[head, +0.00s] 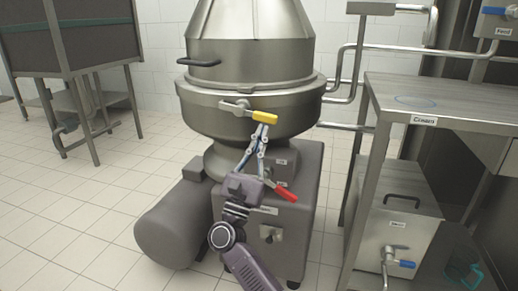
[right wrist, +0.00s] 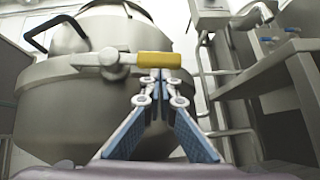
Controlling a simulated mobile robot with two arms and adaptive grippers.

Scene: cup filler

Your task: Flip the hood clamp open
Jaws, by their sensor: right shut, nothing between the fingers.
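The hood clamp (head: 237,107) is a metal lever with a yellow grip (head: 264,117) on the front of the round steel machine, just under the rim of its hood (head: 250,50). The lever lies nearly level, its grip pointing right. It also shows in the right wrist view, with the yellow grip (right wrist: 160,59) at the upper middle. My right gripper (head: 262,128) is shut and empty, its fingertips (right wrist: 160,73) together at the lower edge of the yellow grip. I cannot tell whether they touch it. My left gripper is not in view.
A red handle (head: 281,190) sticks out from the machine's grey base (head: 300,220), below my fingers. A steel table (head: 450,95) labelled "Cream" stands at the right. A dark cabinet on legs (head: 70,40) stands at the left.

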